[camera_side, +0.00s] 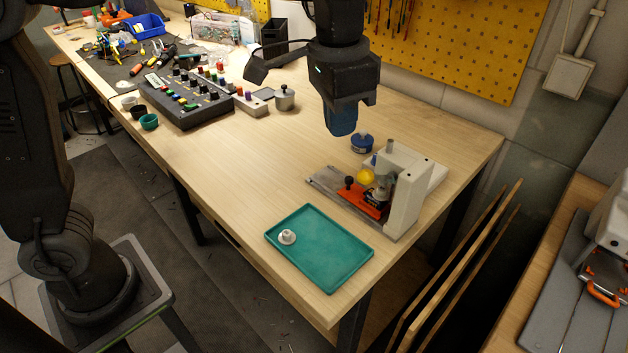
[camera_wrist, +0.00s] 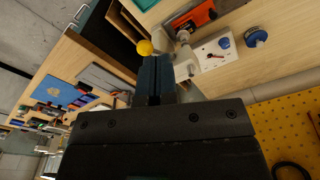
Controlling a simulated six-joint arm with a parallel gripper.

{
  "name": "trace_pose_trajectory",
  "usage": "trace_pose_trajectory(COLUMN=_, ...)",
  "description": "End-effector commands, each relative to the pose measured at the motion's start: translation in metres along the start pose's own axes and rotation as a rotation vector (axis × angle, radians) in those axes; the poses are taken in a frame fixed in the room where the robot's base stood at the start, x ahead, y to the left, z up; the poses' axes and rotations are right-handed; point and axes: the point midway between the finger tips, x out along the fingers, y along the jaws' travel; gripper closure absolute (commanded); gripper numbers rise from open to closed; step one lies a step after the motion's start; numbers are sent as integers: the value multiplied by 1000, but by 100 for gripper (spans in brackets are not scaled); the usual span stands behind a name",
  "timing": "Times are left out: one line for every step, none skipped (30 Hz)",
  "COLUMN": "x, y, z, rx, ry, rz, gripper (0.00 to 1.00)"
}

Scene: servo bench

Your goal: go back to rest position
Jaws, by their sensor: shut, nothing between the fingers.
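My gripper (camera_side: 342,121) hangs above the wooden workbench, pointing down, with its blue fingers together and nothing between them. In the wrist view the closed blue fingers (camera_wrist: 156,75) show in the middle. My gripper is apart from everything on the bench. To its lower right stands a white and grey fixture (camera_side: 408,190) with an orange-red part (camera_side: 366,199) and a yellow knob (camera_side: 366,177). A teal tray (camera_side: 330,255) lies at the near end of the bench with a small white servo-like piece (camera_side: 287,237) in it.
A blue round tin (camera_side: 362,142) sits behind the fixture. A black control box (camera_side: 187,98) with coloured knobs, small cups (camera_side: 149,121) and a metal pot (camera_side: 284,98) stand at the left. A yellow pegboard (camera_side: 450,45) rises behind. The bench middle (camera_side: 225,165) is clear.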

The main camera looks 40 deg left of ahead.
Motion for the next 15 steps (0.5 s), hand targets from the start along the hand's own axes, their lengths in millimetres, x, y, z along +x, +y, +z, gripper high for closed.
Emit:
trace_pose_trajectory(x=-8, y=-12, z=18, rx=-37, ry=34, rz=-5, gripper=100)
trace_pose_trajectory(x=-11, y=-18, z=28, rx=-58, ry=54, rz=-9, gripper=100)
trace_pose_trajectory(x=-14, y=-25, z=42, rx=-87, ry=80, rz=-13, gripper=100)
trace_pose_trajectory(x=-16, y=-30, z=52, rx=-108, ry=100, rz=-17, gripper=100)
trace_pose_trajectory(x=-16, y=-35, z=63, rx=-129, ry=119, rz=-22, gripper=100)
trace_pose_trajectory(x=-17, y=-40, z=77, rx=-156, ry=146, rz=-28, gripper=100)
trace_pose_trajectory(x=-16, y=-44, z=88, rx=-177, ry=165, rz=-33, gripper=100)
trace_pose_trajectory(x=-16, y=-48, z=98, rx=-197, ry=185, rz=-38, gripper=100)
trace_pose_trajectory(x=-14, y=-52, z=113, rx=-224, ry=210, rz=-46, gripper=100)
trace_pose_trajectory(x=-12, y=-54, z=123, rx=-245, ry=230, rz=-51, gripper=100)
trace_pose_trajectory(x=-10, y=-56, z=134, rx=-265, ry=249, rz=-57, gripper=100)
trace_pose_trajectory(x=-6, y=-59, z=147, rx=-292, ry=274, rz=-66, gripper=100)
trace_pose_trajectory(x=-2, y=-60, z=156, rx=-310, ry=291, rz=-72, gripper=100)
trace_pose_trajectory(x=2, y=-62, z=165, rx=-328, ry=309, rz=-78, gripper=100)
trace_pose_trajectory(x=7, y=-63, z=176, rx=-349, ry=330, rz=-86, gripper=100)
